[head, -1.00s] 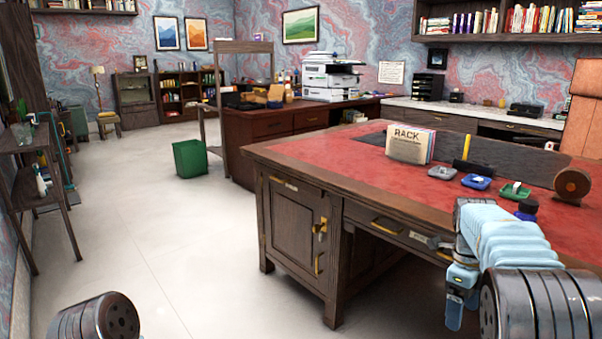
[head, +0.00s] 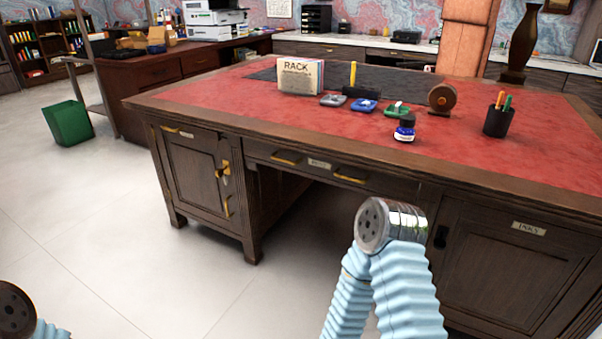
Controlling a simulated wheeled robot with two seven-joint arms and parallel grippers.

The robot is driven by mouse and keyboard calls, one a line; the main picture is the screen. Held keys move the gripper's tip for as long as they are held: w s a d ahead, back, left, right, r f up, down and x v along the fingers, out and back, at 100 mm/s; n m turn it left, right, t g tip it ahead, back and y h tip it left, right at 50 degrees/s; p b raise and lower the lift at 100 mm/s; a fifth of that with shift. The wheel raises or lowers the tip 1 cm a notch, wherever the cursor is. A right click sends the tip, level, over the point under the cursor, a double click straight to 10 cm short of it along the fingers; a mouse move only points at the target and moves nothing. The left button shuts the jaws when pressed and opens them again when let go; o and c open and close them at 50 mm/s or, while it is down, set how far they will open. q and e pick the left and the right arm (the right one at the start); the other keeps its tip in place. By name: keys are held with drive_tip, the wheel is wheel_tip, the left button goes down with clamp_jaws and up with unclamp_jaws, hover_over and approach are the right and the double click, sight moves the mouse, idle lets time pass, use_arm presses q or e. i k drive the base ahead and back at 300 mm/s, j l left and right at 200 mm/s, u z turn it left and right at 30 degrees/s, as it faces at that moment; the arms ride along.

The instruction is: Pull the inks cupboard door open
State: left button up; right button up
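The inks cupboard door (head: 500,274) is a dark wood panel at the right end of the desk, under the red top. It looks shut. Its pale INKS label (head: 528,229) is near the top. A small black fitting (head: 441,236) is at the door's left side; I cannot tell whether it is a handle or a hinge. The lower part of the door runs out of the picture. My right arm stands in front of the desk's kneehole, left of the door, with its gripper out of view. Only a piece of my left arm shows at the lower left corner; its gripper is out of view.
The desk's left cupboard (head: 197,178) has a brass fitting (head: 223,170) and looks shut. A drawer (head: 322,166) spans the kneehole. An ink bottle (head: 405,128), a pen cup (head: 498,118) and small trays stand on the desk.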

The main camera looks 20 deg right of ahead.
sight(499, 273)
drive_tip(key=z, duration=2.2)
drive_tip(key=i+z, duration=0.3)
drive_tip(key=z, duration=0.15)
